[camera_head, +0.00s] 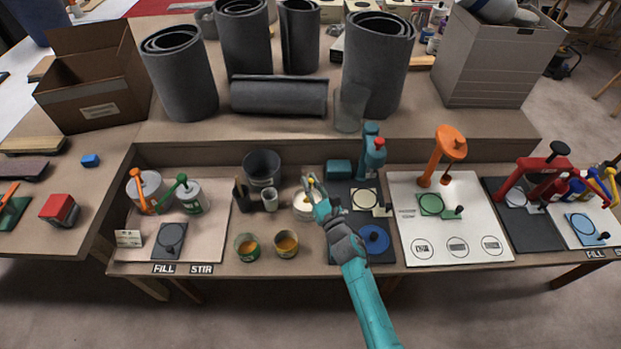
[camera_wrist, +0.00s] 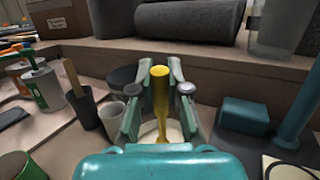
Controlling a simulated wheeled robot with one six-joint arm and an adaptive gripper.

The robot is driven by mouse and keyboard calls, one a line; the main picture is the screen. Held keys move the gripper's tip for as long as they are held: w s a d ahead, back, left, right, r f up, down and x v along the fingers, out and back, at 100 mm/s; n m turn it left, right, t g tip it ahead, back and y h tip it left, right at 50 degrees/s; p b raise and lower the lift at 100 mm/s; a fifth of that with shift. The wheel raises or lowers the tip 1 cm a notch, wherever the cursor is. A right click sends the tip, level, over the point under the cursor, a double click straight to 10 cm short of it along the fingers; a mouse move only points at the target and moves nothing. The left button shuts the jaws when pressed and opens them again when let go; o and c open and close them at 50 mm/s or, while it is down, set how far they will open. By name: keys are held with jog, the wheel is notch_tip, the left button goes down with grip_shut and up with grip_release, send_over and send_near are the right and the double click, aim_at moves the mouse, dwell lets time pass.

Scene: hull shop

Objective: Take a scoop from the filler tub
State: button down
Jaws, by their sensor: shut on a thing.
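The white round filler tub (camera_head: 304,212) stands in the middle of the bench, partly hidden by my gripper (camera_head: 312,182). My gripper is over the tub, its fingers shut on the yellow handle of a scoop (camera_wrist: 160,78). In the wrist view the handle stands upright between the fingers (camera_wrist: 161,92), and its lower end runs down toward the pale tub (camera_wrist: 174,131). The scoop's lower end is hard to make out, so I cannot tell whether it is in the filler.
A white cup (camera_head: 269,199) and a dark bucket (camera_head: 262,167) stand left of the tub. Two open cans (camera_head: 286,245) (camera_head: 247,247) with amber contents stand in front. A teal press (camera_head: 371,153) stands at right.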

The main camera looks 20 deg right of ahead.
jog(key=shift+f, duration=1.6)
jog(key=shift+s+d, duration=0.2)
jog(key=shift+d, duration=0.35)
